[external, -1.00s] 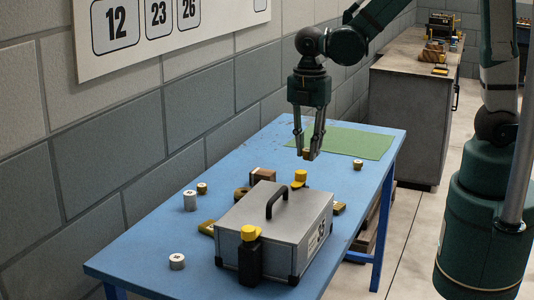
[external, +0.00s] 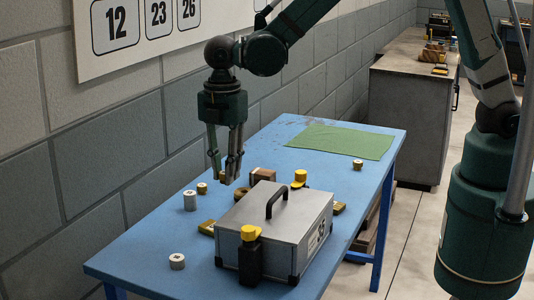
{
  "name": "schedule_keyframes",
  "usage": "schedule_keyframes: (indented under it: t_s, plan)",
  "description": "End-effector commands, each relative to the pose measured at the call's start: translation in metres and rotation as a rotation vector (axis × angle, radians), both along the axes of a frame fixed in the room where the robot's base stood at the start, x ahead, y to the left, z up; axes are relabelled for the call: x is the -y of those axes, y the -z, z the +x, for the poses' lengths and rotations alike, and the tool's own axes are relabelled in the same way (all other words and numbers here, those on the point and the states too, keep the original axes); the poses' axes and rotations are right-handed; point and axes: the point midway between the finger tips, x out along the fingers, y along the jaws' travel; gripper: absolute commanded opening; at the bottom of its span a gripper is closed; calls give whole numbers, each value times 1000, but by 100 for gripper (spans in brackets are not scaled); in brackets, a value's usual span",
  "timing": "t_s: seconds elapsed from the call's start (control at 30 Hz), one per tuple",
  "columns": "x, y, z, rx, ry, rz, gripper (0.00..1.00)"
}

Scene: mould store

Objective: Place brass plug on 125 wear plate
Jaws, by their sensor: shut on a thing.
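My gripper (external: 229,178) is shut on a small brass plug (external: 223,177), mostly hidden between the fingers, above the back left of the blue table. Flat brass-coloured plates lie around the grey case: one plate (external: 206,228) at its left, another plate (external: 338,208) at its right. A further brass piece (external: 240,193) lies behind the case, partly covered. I cannot read a 125 on any of them, so I cannot tell which is the 125 wear plate. A small brass piece with a pale top (external: 202,188) stands left of my gripper.
The grey case (external: 275,228) with a black handle fills the table's front middle. Grey cylinders (external: 190,201) (external: 177,262) stand left. A brown block (external: 263,175) lies behind. A green mat (external: 342,141) lies bare at the far end.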

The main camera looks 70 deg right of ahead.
Motion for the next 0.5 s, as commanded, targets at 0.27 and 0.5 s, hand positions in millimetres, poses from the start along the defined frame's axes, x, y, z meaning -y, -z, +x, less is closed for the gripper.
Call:
schedule_keyframes:
  t_s: [0.27,0.5]
  plan:
    - [-42,4,11,0,-5,0,5]
    - [-48,5,13,0,-5,0,5]
